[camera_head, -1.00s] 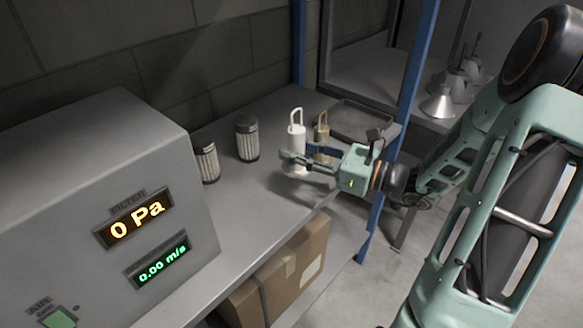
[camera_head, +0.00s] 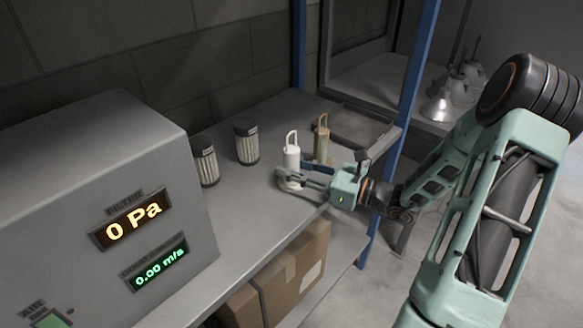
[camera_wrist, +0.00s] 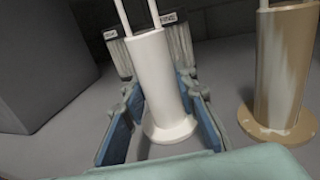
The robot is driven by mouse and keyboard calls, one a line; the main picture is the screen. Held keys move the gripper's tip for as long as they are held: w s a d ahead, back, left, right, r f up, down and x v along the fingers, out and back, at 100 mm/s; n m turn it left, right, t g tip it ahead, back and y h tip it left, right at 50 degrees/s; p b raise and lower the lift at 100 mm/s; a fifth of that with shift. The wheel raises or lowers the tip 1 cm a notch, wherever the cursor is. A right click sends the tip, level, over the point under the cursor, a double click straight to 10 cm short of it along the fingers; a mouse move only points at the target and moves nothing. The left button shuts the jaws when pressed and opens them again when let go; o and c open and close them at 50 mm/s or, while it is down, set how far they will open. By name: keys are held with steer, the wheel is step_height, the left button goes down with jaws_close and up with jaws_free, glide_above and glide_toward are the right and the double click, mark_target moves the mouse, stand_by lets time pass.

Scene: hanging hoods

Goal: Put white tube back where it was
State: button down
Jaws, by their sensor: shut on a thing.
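The white tube (camera_head: 292,158) is upright, with a loop handle on top and a wide round foot. My gripper (camera_head: 283,176) is shut on its lower part, near the front edge of the grey shelf top (camera_head: 232,200). In the wrist view the tube (camera_wrist: 155,75) stands between the two blue-padded fingers (camera_wrist: 160,90), and its foot flares out below them. I cannot tell whether the foot touches the shelf. A similar tan tube (camera_head: 322,143) stands upright just behind and to the right of it.
Two ribbed filter canisters (camera_head: 205,161) (camera_head: 246,141) stand left of the tubes. A shallow grey tray (camera_head: 360,124) lies at the right end, by a blue post (camera_head: 412,85). The grey display box (camera_head: 100,170) fills the left. Cardboard boxes (camera_head: 290,270) sit below.

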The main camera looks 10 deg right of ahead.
steer(key=c, duration=1.5)
jaws_free()
steer(key=shift+f, duration=0.1)
steer(key=shift+c, duration=0.2)
steer(key=v, duration=1.2)
steer(key=shift+a, duration=0.1)
